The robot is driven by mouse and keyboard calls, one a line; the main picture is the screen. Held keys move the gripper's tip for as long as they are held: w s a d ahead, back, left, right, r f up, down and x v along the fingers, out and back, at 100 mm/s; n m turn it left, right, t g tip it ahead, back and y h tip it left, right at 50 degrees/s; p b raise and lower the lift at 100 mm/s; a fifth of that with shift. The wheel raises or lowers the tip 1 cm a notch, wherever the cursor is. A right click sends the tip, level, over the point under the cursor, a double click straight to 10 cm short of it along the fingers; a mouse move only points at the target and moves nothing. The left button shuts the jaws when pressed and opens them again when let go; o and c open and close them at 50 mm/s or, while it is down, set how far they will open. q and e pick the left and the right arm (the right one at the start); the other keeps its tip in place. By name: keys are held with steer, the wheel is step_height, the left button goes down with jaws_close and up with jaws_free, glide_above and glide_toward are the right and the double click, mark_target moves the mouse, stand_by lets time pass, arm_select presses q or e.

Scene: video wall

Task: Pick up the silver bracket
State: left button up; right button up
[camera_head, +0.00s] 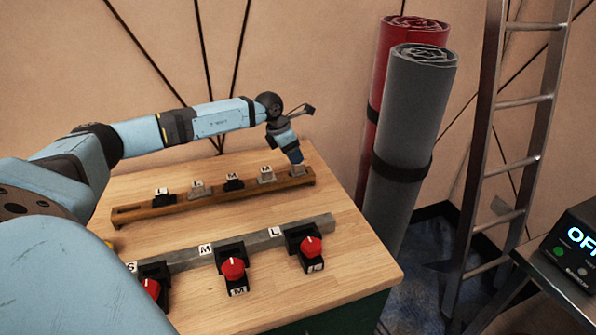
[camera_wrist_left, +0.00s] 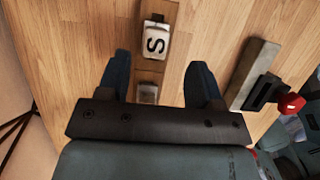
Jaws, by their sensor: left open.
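A brown wooden rail (camera_head: 215,194) on the table carries a row of small black and silver brackets with white letter tags. A silver bracket (camera_head: 265,175) sits near its right end; its tag reads S in the left wrist view (camera_wrist_left: 154,42). Another grey-silver bracket (camera_wrist_left: 148,92) sits at the rail's end, between my left gripper's fingers. My left gripper (camera_head: 296,163) is open and points down over that end, with a finger on each side of the rail (camera_wrist_left: 160,70). The head view mostly hides this end bracket. A further silver bracket (camera_head: 197,188) stands farther left. My right gripper is not in view.
A grey rail (camera_head: 180,258) in front holds black clamps with red knobs (camera_head: 233,268) and S, M, L tags. Red (camera_head: 385,75) and grey (camera_head: 410,130) rolls stand beyond the table's right edge, near a ladder (camera_head: 490,150). Bare wood lies between the rails.

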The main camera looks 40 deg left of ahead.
arm_select(q)
steer(key=x, duration=0.5)
steer(key=shift+w+a+f, duration=0.15)
steer(key=shift+a+f, duration=0.05)
steer(key=shift+f, duration=0.05)
jaws_close()
steer(key=shift+r, duration=0.1)
step_height(320, 180, up, 20)
steer(key=shift+p, duration=0.3)
stand_by(0.4)
stand_by(0.4)
